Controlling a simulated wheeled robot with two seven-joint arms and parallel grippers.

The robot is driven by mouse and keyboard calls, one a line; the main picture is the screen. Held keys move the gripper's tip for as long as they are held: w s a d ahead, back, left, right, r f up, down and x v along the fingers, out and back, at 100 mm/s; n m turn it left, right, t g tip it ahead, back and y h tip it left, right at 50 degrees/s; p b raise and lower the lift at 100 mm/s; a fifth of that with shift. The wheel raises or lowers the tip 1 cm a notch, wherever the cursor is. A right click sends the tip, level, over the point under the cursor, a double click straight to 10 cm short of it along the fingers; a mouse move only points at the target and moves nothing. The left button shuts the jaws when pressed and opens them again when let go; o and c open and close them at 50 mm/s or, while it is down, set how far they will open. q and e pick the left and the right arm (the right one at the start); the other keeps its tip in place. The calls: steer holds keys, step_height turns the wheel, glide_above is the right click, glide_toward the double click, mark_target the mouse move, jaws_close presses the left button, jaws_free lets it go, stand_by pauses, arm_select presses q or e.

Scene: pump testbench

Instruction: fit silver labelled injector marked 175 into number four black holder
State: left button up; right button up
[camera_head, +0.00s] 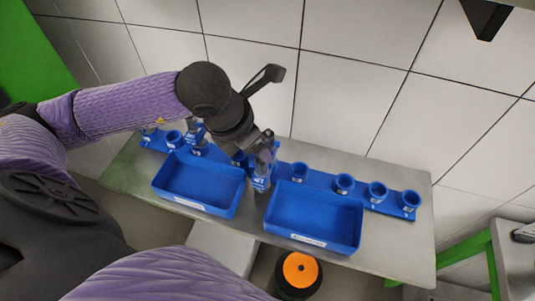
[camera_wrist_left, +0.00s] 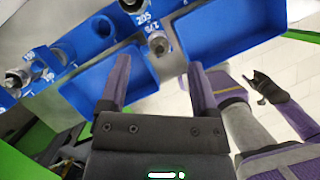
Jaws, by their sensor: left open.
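My left gripper (camera_head: 265,158) points down over the holder row between the two blue trays. In the left wrist view its fingers (camera_wrist_left: 158,68) are open with nothing between them. A silver injector (camera_wrist_left: 157,42) stands just beyond the fingertips, beside a label that looks like 278. Another injector (camera_wrist_left: 133,5) with a label that looks like 205 stands at the top edge. More silver injectors (camera_wrist_left: 17,80) stand at the left; their labels are too small to read surely.
Two blue trays, left (camera_head: 232,207) and right (camera_head: 358,232), stand in front of the holder row and look empty. The grey table (camera_head: 405,258) is bare at its right end. A tiled wall (camera_head: 340,95) rises behind. A black and orange round object (camera_head: 300,270) is below the front edge.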

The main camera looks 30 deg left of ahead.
mark_target(260, 174)
arm_select(q)
steer(key=x, duration=0.5)
steer(key=shift+s+f, duration=0.2)
steer(key=shift+f, duration=0.3)
jaws_close()
steer(key=shift+r, duration=0.1)
stand_by(0.7)
